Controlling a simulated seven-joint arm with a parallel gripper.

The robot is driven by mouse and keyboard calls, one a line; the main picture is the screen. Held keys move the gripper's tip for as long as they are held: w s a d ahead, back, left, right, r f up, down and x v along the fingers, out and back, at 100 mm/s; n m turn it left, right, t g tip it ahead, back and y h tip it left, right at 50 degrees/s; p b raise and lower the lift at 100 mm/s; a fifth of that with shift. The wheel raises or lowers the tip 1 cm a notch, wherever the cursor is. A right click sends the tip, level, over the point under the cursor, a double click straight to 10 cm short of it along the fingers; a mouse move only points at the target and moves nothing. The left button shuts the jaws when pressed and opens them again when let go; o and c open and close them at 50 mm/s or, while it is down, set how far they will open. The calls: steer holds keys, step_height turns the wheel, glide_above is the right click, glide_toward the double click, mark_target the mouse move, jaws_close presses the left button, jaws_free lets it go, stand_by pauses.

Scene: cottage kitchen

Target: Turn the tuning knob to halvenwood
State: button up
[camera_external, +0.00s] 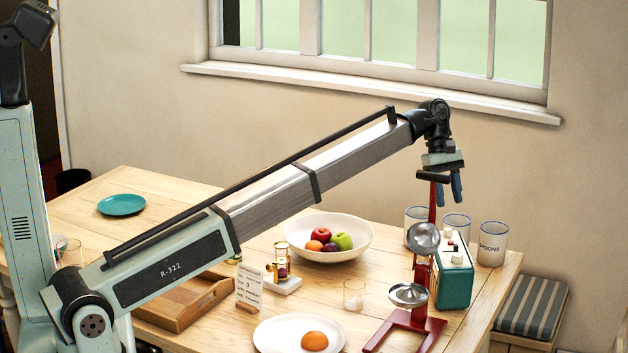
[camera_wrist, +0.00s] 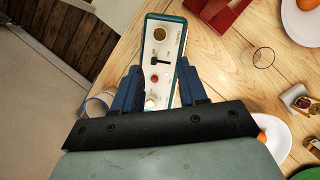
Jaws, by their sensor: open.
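A teal box with a cream top panel (camera_external: 455,285) stands near the right end of the table, apparently the radio. In the wrist view its panel (camera_wrist: 171,75) carries a brown round knob (camera_wrist: 160,34), a black lever-like control (camera_wrist: 158,62), a red button (camera_wrist: 154,78) and a cream knob (camera_wrist: 152,101). The markings are too small to read, so I cannot tell which is the tuning knob or where halvenwood lies. My gripper (camera_external: 455,190) is open and empty, pointing down above the box. In the wrist view its blue fingers (camera_wrist: 160,88) appear either side of the panel.
A red stand (camera_external: 420,285) with metal dishes stands close left of the box. A fruit bowl (camera_external: 355,246), a small glass (camera_external: 353,294) and a white plate (camera_external: 275,334) lie further left.

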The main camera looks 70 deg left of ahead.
mark_target(458, 254)
steer(key=x, duration=1.3)
steer(key=shift+f, duration=0.4)
steer(key=shift+w, duration=0.1)
steer(key=c, duration=0.8)
